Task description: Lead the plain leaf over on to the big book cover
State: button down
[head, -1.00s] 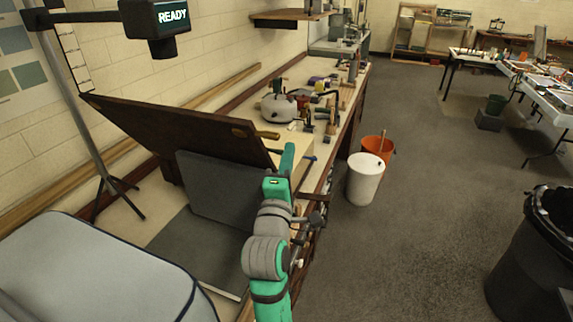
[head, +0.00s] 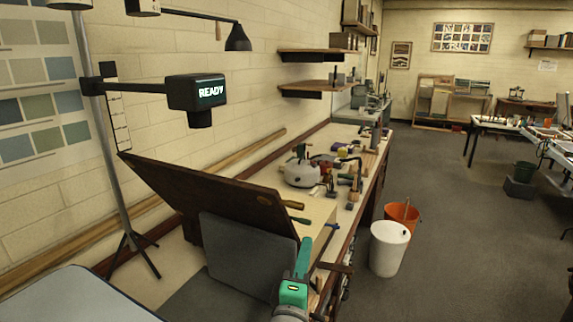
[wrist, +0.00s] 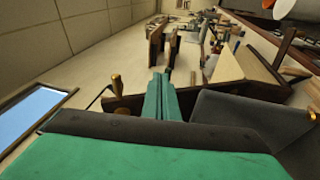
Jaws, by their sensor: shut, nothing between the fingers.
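A big dark brown board (head: 215,190), which looks like the book cover, stands tilted up on the bench with its upper edge raised. A plain grey panel (head: 245,255), which looks like the leaf, stands steeply in front of it; it also shows at the right of the wrist view (wrist: 240,120). A flat grey panel (head: 195,300) lies at its foot. My gripper (head: 304,246) is by the right edge of the upright panel; I cannot tell whether it touches. In the wrist view its teal fingers (wrist: 165,92) are shut together and empty.
A lamp-like box reading READY (head: 197,92) hangs from a stand (head: 108,150) at the left. A pale blue-grey padded surface (head: 75,298) is at the lower left. Tools crowd the bench (head: 325,175) beyond. A white bin (head: 389,248) and orange bucket (head: 403,215) stand on the floor right.

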jog(key=s+a+f+m+g+y, duration=0.1)
jog(key=s+a+f+m+y, duration=0.1)
jog(key=s+f, duration=0.65)
jog(key=s+a+f+m+g+y, duration=0.1)
jog(key=s+a+f+m, duration=0.2)
jog(key=f, duration=1)
jog(key=s+f+m, duration=0.3)
jog(key=s, duration=0.7)
jog(key=s+f+m+g+y, duration=0.1)
jog(key=s+f+m, duration=0.2)
jog(key=s, duration=0.8)
jog(key=s+f+m+g+y, duration=0.1)
jog(key=s+f+m, duration=0.3)
jog(key=s, duration=0.6)
jog(key=shift+s+f, duration=0.25)
jog(key=shift+s, duration=0.15)
jog(key=shift+w, duration=0.1)
dwell(0.8)
